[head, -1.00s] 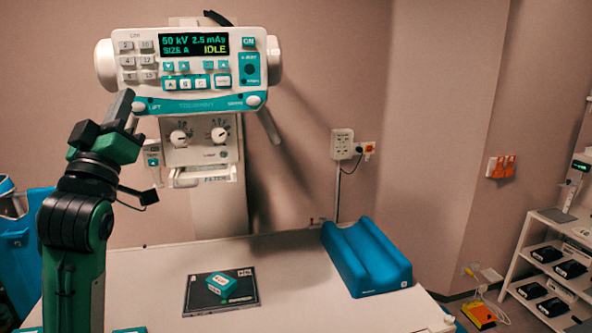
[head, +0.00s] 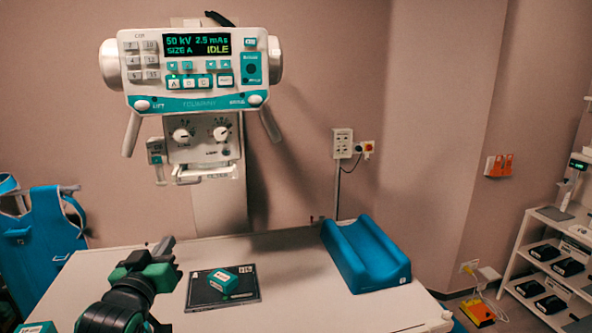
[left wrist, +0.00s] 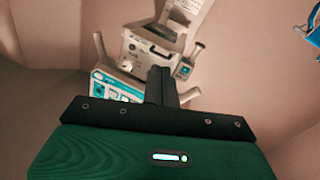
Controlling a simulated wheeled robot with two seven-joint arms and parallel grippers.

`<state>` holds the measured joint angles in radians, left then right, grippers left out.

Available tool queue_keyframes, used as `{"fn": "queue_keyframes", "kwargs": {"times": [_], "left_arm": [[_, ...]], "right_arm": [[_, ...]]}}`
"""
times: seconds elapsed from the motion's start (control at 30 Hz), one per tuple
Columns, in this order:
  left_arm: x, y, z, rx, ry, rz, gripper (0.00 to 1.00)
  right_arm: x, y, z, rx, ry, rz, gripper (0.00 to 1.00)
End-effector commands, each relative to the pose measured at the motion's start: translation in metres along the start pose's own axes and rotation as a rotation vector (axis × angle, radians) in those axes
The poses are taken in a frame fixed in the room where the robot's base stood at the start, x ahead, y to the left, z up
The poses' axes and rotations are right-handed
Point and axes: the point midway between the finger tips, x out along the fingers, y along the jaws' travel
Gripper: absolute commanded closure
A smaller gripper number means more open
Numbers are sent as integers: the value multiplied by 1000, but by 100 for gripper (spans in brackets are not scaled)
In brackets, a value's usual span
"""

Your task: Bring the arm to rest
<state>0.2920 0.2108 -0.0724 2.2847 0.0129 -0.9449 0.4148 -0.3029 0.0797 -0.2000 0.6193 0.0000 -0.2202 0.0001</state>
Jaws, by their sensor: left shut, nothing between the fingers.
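My left gripper (head: 163,246) is low at the left of the head view, above the white table (head: 300,307). Its fingers are together with nothing between them. In the left wrist view the shut fingers (left wrist: 161,85) point toward the x-ray unit, which shows tilted there. The x-ray unit (head: 195,75) hangs above the back of the table, and its display reads IDLE. My left gripper is apart from it. My right gripper shows in neither view.
A dark plate (head: 205,295) with a green-and-white box (head: 223,280) on it lies just right of my left gripper. A blue trough-shaped cushion (head: 366,255) lies at the table's right. A blue apron (head: 45,245) hangs at the left. A white shelf (head: 545,265) stands at the right.

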Motion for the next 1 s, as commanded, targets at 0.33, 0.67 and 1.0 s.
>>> {"fn": "queue_keyframes", "kwargs": {"times": [0.33, 0.67, 1.0], "left_arm": [[-100, -22, 191, 128, -537, -78, 100], [-241, -30, 304, 230, -1011, -73, 100], [-350, -30, 345, 281, -1323, -31, 100]], "right_arm": [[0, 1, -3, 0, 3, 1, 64], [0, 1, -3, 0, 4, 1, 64], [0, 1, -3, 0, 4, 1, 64]]}}
